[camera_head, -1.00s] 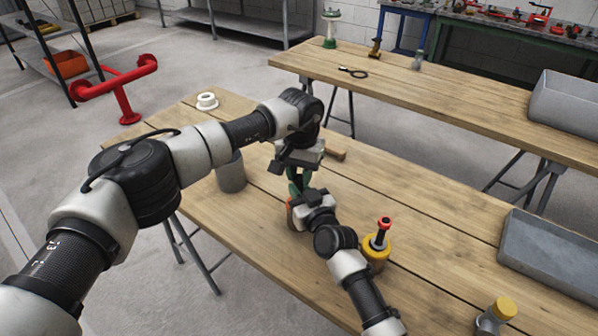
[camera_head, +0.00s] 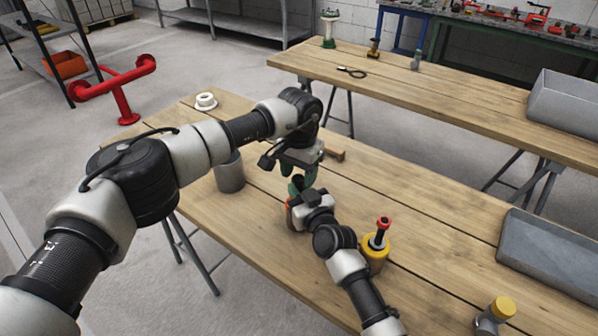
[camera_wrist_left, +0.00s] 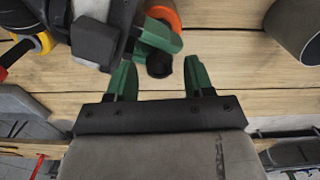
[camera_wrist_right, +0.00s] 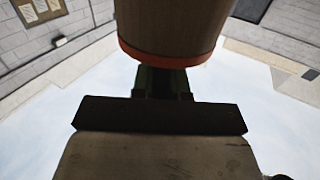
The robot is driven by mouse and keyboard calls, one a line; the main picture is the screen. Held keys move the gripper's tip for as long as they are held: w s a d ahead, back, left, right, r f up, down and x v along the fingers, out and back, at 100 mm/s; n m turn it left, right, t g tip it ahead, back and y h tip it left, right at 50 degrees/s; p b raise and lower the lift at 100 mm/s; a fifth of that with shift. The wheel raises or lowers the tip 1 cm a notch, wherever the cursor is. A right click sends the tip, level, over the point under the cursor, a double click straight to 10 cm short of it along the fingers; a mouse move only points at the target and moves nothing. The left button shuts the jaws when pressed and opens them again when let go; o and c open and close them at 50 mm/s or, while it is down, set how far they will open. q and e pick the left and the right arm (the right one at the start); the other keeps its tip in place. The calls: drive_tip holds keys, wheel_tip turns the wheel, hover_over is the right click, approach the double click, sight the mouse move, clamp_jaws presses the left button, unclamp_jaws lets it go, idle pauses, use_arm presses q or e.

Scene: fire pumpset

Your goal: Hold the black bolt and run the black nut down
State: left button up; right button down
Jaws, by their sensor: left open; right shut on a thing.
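My left gripper (camera_wrist_left: 160,82) points down above the near table, its green fingers spread apart in the left wrist view. In the head view the left gripper (camera_head: 304,180) is just above my right gripper, partly hidden by its own wrist. My right gripper (camera_wrist_left: 165,42) is shut on a small dark piece, which appears to be the black bolt (camera_wrist_left: 159,67). Its black end lies between the left fingertips without visible contact. I cannot make out the nut separately. In the right wrist view the right gripper (camera_wrist_right: 161,80) is dark, and the bolt cannot be told.
A brown cylinder with an orange rim (camera_wrist_right: 168,50) fills the top of the right wrist view. A yellow-based piece with a red top (camera_head: 376,248), a grey cylinder (camera_head: 230,175), a white ring (camera_head: 206,102) and a grey tray (camera_head: 550,262) stand on the table.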

use_arm(q)
wheel_tip(320, 180, up, 4)
drive_tip(key=shift+r, duration=0.2)
idle(0.3)
